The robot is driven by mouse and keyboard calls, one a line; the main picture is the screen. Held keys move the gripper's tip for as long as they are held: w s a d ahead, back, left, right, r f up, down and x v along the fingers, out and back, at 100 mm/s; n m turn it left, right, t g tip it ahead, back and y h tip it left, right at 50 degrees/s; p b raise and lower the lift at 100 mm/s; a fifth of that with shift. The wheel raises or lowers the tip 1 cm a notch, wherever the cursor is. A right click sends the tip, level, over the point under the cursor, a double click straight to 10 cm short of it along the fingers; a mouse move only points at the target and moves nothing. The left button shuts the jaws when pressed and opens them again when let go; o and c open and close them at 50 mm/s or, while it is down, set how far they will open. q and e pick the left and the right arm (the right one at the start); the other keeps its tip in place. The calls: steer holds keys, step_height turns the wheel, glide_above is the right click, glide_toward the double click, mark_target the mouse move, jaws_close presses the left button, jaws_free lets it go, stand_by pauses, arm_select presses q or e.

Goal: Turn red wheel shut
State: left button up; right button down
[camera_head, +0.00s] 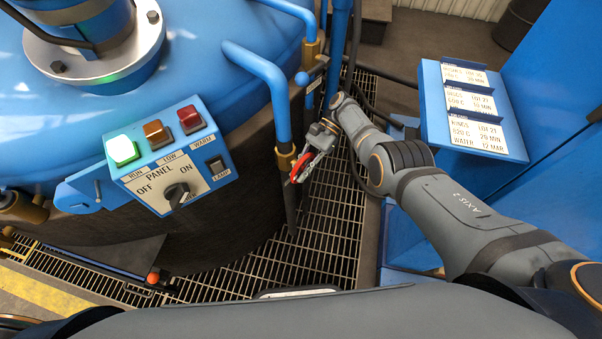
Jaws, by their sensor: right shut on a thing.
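The red wheel (301,168) is a small red handwheel at a brass valve on the blue pipe, right of the control panel. It is partly hidden by my gripper. My right gripper (308,155) reaches in from the right and is shut on the red wheel. The wheel's turn angle cannot be told at this size. My left gripper is not in view.
A blue control panel (147,180) with a green lit lamp and an OFF/ON knob is fixed to the large blue furnace (240,25). A sloped blue board (432,105) with lot cards stands at right. Steel grating (335,225) covers the floor.

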stand_by(0.3)
steer(key=c, duration=1.3)
jaws_free()
